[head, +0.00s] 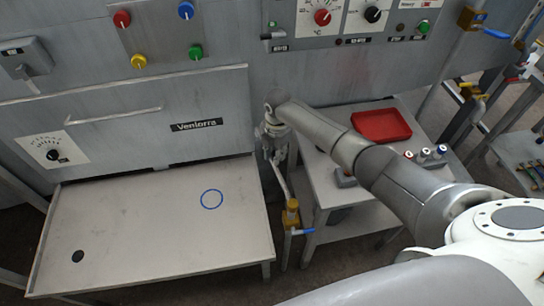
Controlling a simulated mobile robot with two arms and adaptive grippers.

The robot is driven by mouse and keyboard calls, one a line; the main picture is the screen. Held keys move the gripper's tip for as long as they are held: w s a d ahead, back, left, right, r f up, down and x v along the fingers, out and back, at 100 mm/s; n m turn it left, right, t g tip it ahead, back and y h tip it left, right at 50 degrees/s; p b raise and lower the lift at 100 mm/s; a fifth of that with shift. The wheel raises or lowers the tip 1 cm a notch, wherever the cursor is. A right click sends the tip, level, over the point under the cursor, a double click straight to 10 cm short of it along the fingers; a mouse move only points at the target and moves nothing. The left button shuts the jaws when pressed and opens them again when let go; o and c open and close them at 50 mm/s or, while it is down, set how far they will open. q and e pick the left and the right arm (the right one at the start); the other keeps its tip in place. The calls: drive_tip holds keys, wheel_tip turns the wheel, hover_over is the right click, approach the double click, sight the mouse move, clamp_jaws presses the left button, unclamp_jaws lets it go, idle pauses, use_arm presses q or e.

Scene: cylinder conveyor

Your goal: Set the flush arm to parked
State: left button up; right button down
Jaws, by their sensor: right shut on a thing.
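My right arm reaches from the lower right to the front of the grey machine. Its gripper (272,150) points down beside the machine's right edge, shut on the upper part of a thin grey pipe that appears to be the flush arm (283,182). The fingers and wrist hide the pipe's top end and the exact contact. No label for the parked position can be read. My left gripper is not in view.
A low metal table (140,222) with a blue circle (212,199) and a dark hole stands left of the pipe. To the right, a side table (318,178) bears a red tray (381,125) and small capped bottles. The panel above carries coloured buttons and knobs.

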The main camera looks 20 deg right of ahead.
drive_tip(key=shift+s+d+m+p, duration=0.15)
drive_tip(key=shift+d+m+p, duration=0.15)
drive_tip(key=shift+d+m, duration=0.8)
drive_tip(key=shift+d, duration=0.2)
drive_tip(key=c, duration=1.2)
unclamp_jaws()
drive_tip(key=shift+r, duration=0.1)
wheel_tip(320, 180, up, 12)
drive_tip(key=shift+s, duration=0.25)
